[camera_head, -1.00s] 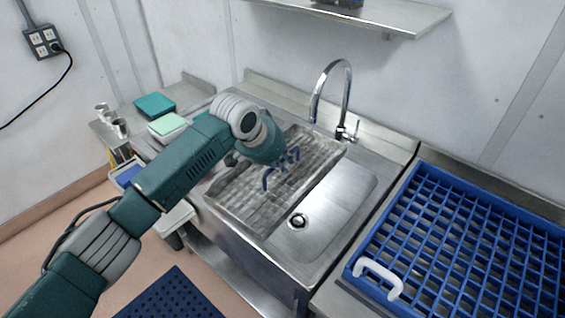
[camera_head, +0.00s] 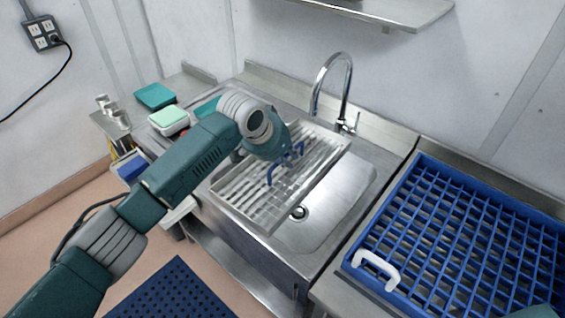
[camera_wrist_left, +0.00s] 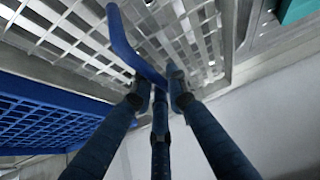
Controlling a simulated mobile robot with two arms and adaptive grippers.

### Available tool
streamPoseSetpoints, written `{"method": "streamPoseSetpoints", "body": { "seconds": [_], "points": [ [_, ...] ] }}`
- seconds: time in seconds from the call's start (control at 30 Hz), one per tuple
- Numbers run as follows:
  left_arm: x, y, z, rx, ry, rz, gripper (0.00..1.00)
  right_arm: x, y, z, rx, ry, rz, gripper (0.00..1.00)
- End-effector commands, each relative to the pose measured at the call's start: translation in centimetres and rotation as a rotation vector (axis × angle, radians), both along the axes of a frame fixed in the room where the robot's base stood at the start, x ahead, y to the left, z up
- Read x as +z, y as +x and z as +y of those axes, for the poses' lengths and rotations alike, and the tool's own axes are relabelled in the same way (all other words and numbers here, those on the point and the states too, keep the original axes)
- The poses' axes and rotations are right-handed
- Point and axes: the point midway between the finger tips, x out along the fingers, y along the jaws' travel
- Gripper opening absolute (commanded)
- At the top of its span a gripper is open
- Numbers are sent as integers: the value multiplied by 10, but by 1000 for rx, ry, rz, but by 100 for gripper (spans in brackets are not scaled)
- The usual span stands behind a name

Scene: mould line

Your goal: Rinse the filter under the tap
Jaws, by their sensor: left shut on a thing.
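The filter (camera_head: 240,190) is a flat metal frame with pale slats and a blue handle (camera_head: 272,174). It lies over the left part of the sink (camera_head: 340,190); I cannot tell whether it touches the basin. My left gripper (camera_head: 292,154) is shut on the filter's blue handle. The left wrist view shows the fingers (camera_wrist_left: 162,92) around the handle (camera_wrist_left: 130,45), with the filter's slats (camera_wrist_left: 195,45) beyond. The chrome tap (camera_head: 347,80) arches up behind the filter, to its right; no water stream is visible.
A blue grid rack (camera_head: 385,222) with a white handle is on the right counter. A light-green-topped block (camera_head: 168,117) and a teal item (camera_head: 154,96) sit left of the sink. A shelf (camera_head: 400,12) hangs above. The sink's right part, around the drain, is clear.

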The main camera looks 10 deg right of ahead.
Motion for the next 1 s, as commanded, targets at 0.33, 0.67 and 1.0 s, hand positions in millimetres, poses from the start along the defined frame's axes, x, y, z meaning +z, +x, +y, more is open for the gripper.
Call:
{"method": "streamPoseSetpoints", "body": {
  "seconds": [0.33, 0.67, 1.0],
  "points": [
    [6, -27, 9, -1, -3, -1, 0, 31, 0, 0, 0, 0, 0, 32],
    [5, -51, 17, -1, -2, -1, 0, 54, 0, -1, 0, -1, 0, 32],
    [3, -69, 22, 0, -2, -2, 0, 67, 0, -1, 0, -1, 0, 32]
  ]
}}
